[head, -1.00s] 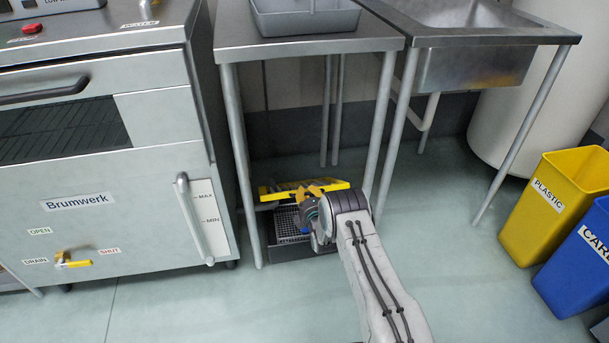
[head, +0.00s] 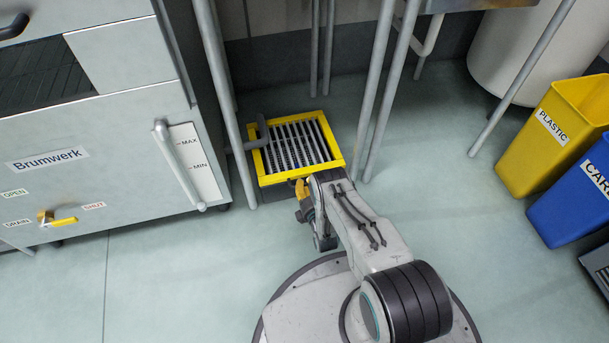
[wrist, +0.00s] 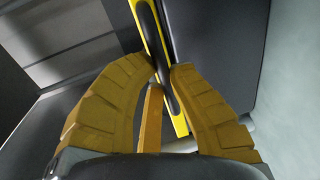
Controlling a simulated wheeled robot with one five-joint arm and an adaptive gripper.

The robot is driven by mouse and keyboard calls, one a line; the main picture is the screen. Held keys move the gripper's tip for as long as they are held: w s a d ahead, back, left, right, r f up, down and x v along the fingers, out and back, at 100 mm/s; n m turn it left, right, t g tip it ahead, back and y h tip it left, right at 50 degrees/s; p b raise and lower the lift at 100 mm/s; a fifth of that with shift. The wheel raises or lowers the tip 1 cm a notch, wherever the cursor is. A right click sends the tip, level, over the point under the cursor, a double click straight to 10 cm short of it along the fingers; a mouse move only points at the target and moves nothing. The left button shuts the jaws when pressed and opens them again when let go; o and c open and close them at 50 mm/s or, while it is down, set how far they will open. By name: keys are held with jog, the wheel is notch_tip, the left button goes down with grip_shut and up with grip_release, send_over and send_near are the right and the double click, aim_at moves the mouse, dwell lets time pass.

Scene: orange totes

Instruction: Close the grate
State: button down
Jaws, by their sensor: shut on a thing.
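The grate (head: 298,145) has a yellow frame and grey bars. It lies about flat over the dark floor box (head: 285,197) under the steel table, and I cannot tell if a small gap is left at its front edge. My gripper (head: 302,188), with yellow fingers, is at the front edge of the grate, partly hidden by my arm. In the wrist view, my gripper (wrist: 164,78) has its fingertips closed together at the grate's yellow rim (wrist: 148,22), on a dark strip along it. The exact contact is partly hidden by the fingers.
Table legs (head: 378,95) stand close to the right of the grate, with another leg and a grey pipe (head: 243,146) at its left. A yellow bin (head: 545,150) and a blue bin (head: 575,205) stand at the right. Floor between is clear.

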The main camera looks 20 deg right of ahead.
jog(key=shift+s+f, duration=0.3)
jog(key=shift+f, duration=0.65)
jog(key=c, duration=1.4)
grip_release()
jog(key=shift+f, duration=0.1)
jog(key=shift+d, duration=0.1)
jog(key=shift+w+a+r, duration=0.1)
jog(key=shift+w+r, duration=0.05)
jog(key=shift+r, duration=1.7)
jog(key=shift+w+a+r, duration=0.1)
jog(key=shift+w+r, duration=0.05)
jog(key=shift+r, duration=1.75)
jog(key=shift+w+r, duration=0.15)
jog(key=shift+r, duration=1.7)
jog(key=shift+f, duration=0.1)
